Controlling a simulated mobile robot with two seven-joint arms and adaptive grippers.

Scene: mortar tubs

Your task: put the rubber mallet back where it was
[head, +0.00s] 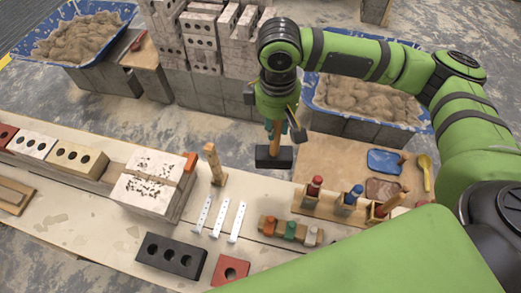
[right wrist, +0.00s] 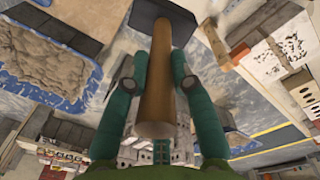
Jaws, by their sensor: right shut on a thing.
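The rubber mallet has a black block head (head: 274,158) and a plain wooden handle, which shows large in the right wrist view (right wrist: 161,85). My right gripper (head: 285,128) is shut on the handle, with its green fingers on both sides of it. The mallet hangs head down, near the far edge of the bench (head: 130,232). I cannot tell how high the head is above what lies below it. In the right wrist view the dark head is at the top, partly behind the handle. My left gripper is not in view.
On the bench stand a wooden upright (head: 214,164), a speckled block (head: 148,186), white strips (head: 220,217), a block with coloured plugs (head: 290,230) and a rack with red- and blue-handled tools (head: 327,207). Blue mortar tubs (head: 320,106) and stacked bricks (head: 203,50) stand behind.

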